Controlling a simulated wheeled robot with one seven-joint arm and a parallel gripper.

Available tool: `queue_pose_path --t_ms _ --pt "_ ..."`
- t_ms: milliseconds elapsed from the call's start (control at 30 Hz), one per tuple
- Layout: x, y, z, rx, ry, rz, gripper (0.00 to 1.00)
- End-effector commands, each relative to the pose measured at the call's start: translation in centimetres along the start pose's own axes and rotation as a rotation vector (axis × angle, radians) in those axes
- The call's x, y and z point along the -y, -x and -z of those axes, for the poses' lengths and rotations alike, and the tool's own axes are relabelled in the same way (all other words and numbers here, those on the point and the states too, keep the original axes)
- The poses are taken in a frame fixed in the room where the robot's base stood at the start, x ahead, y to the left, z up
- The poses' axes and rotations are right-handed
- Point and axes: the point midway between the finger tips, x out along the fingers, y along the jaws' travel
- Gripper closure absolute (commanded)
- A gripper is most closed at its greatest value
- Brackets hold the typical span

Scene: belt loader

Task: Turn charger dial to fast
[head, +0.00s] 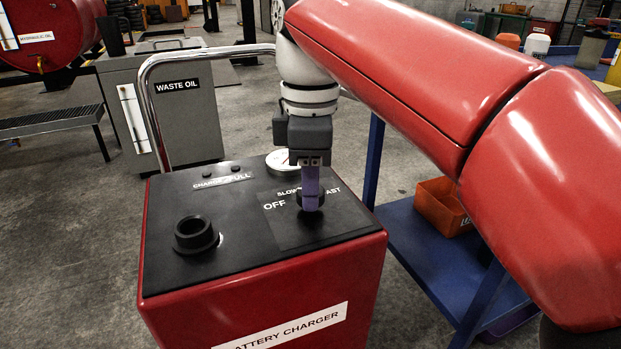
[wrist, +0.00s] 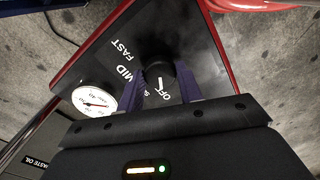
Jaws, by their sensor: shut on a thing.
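The charger dial (head: 321,197) is a round black knob on the black top panel of the red battery charger (head: 262,285). My gripper (head: 311,203) points straight down over it, with its purple fingers at the knob. In the wrist view the fingers (wrist: 162,76) stand on either side of the dial (wrist: 157,70) and are shut on it. A white mark shows near the knob, towards the OFF and partly hidden SLOW lettering. MID and FAST (wrist: 122,48) lie further round to the left. In the head view the gripper hides part of the lettering.
A round gauge (head: 281,161) sits behind the dial, and a black round fitting (head: 195,233) stands to its left. A chrome handle (head: 150,105) arches behind the charger. A blue cart (head: 425,250) with an orange bin (head: 443,207) stands to the right.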

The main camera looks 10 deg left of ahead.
Motion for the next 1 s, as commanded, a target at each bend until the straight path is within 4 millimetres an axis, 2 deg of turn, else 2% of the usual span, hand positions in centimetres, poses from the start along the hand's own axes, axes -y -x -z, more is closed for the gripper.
queue_pose_path --t_ms 367,1000 --pt "0.08 0.38 0.03 0.003 -0.161 0.002 0.87" --pt "0.04 0.36 0.05 0.002 -0.756 0.001 0.87"
